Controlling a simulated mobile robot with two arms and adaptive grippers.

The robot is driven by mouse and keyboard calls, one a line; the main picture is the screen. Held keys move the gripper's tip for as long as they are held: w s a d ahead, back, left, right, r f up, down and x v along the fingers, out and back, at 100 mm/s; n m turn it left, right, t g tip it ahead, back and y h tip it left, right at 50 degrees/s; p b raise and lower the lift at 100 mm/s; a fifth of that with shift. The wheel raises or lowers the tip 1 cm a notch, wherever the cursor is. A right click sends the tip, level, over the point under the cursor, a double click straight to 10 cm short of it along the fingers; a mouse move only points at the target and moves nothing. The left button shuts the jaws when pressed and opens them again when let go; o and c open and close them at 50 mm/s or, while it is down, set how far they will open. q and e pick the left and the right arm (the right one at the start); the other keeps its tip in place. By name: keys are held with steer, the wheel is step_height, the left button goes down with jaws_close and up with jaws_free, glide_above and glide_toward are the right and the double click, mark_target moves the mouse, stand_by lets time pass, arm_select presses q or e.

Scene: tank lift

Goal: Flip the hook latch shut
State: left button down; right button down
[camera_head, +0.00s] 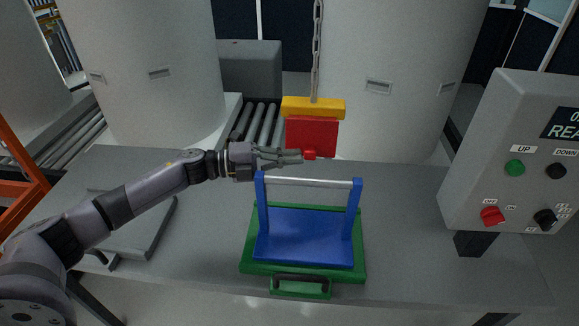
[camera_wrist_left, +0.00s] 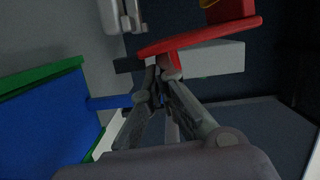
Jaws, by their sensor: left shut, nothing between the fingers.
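The hoist block hangs on a chain (camera_head: 317,50); it has a yellow top bar (camera_head: 313,107) and a red body (camera_head: 312,134). A small red piece (camera_head: 310,154), likely the hook latch, shows at its lower edge. The hook itself is not clearly seen. My left gripper (camera_head: 299,158) is shut and empty, its tips at the small red piece. In the left wrist view my left gripper (camera_wrist_left: 160,82) is close under a red bar (camera_wrist_left: 205,36) with a short red tab (camera_wrist_left: 171,61); whether they touch is unclear. My right gripper is not in view.
A blue tank with a silver handle bar (camera_head: 310,182) stands on a green tray (camera_head: 300,270) below the hook. A grey control box (camera_head: 520,150) is at the right. A flat grey plate (camera_head: 140,225) lies on the table's left. The table's right part (camera_head: 410,210) is clear.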

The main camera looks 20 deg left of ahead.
arm_select(q)
steer(key=shift+w+a+f+m+b, duration=0.1)
steer(key=shift+w+f+m+b, duration=0.25)
steer(key=shift+m+b, duration=0.4)
steer(key=shift+r, duration=0.1)
